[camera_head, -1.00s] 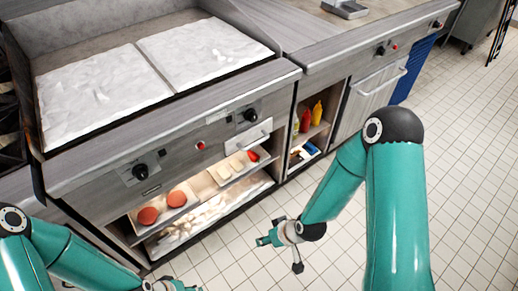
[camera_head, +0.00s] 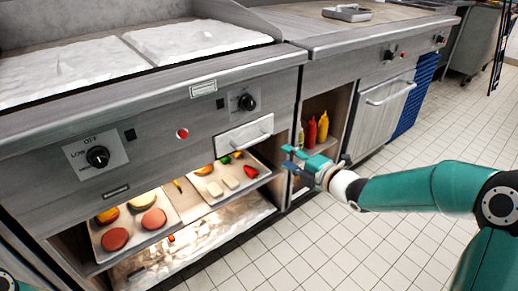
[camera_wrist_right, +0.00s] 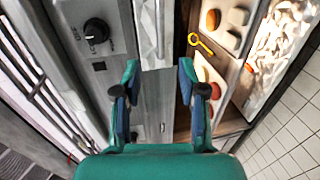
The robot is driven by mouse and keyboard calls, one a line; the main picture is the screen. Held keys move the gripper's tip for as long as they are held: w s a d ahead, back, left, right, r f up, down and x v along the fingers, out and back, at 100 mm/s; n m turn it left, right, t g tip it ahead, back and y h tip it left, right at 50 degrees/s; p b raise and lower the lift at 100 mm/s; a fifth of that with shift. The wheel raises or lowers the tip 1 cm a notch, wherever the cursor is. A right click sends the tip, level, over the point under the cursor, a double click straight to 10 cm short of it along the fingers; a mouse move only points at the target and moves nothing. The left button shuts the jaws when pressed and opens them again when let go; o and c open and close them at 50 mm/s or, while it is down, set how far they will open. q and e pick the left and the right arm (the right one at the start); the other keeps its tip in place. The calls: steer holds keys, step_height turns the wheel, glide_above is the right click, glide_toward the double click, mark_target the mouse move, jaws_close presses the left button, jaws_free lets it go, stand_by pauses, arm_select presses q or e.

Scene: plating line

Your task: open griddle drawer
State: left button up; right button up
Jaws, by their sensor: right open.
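The griddle drawer (camera_head: 232,139) is a small light metal front with a bar handle (camera_head: 266,137), set in the griddle's front panel below a black knob. It appears shut, flush with the panel. In the wrist view the drawer front (camera_wrist_right: 147,30) and its handle lie ahead of the fingers, near the top. My right gripper (camera_head: 290,160) is to the right of the drawer handle and a little lower, apart from it. The wrist view shows its two fingers (camera_wrist_right: 160,72) spread, with nothing between them.
Below the panel, trays (camera_head: 132,215) of patties and other food sit on an open lit shelf. Red and yellow bottles (camera_head: 311,133) stand in the cubby to the right. Two knobs (camera_head: 97,157) project from the panel. Tiled floor (camera_head: 300,245) in front is clear.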

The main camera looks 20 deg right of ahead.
mark_target(257, 142)
steer(key=b+x, duration=0.1)
steer(key=x, duration=1.5)
steer(key=shift+w+a, duration=0.1)
steer(key=shift+w, duration=0.05)
jaws_close()
